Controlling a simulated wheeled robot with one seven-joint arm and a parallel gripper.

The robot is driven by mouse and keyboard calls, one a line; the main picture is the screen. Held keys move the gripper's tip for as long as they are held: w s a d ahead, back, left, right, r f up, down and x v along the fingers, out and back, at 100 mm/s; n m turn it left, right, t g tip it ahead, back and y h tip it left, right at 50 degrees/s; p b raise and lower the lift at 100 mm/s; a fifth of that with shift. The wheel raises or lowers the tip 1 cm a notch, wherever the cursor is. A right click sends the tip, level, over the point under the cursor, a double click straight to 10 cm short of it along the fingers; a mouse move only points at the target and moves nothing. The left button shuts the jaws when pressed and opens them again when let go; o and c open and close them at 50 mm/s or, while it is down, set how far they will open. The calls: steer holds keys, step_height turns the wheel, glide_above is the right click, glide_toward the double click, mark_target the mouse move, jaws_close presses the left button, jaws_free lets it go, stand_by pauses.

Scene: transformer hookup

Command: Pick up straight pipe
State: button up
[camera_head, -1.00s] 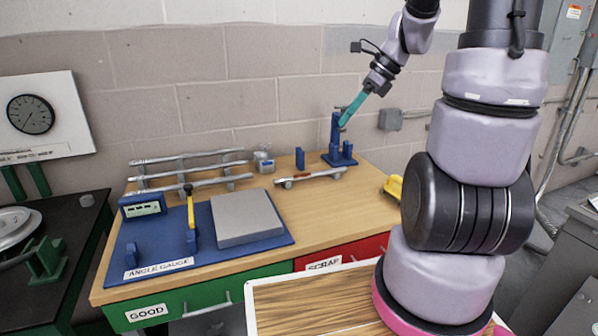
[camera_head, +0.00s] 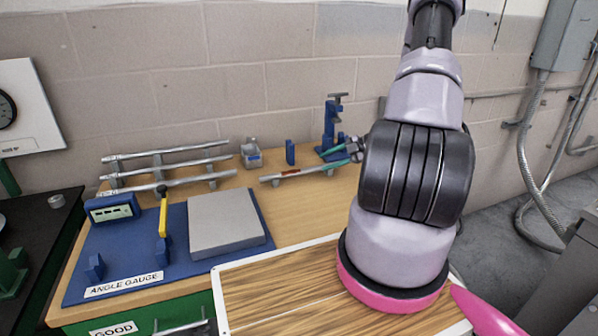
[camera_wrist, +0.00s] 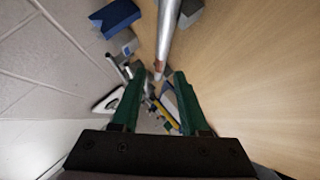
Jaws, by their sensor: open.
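A straight grey metal pipe (camera_head: 272,178) with a red mark lies along the wooden bench top, low in front of the blue stand. My gripper (camera_head: 322,162) is low over its right part, with green fingers pointing left; my arm hides some of that area. In the wrist view, my gripper (camera_wrist: 158,76) is open and empty. The pipe (camera_wrist: 168,32) comes down from the top of that picture, and its reddish part shows between the fingertips. I cannot tell how much height separates pipe and fingers. Several more pipes (camera_head: 178,164) lie on a rack at the left.
A blue stand with a clamp (camera_head: 331,125) rises close behind my gripper. A small blue block (camera_head: 290,152) stands behind the pipe. The blue angle gauge board (camera_head: 130,268) with a grey plate (camera_head: 228,225) takes the left front. A wood-topped tray (camera_head: 222,300) is in front.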

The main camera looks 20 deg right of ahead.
mark_target(304, 170)
steer(key=x, duration=0.8)
steer(key=shift+a+f, duration=0.15)
steer(key=shift+f, duration=0.15)
jaws_close()
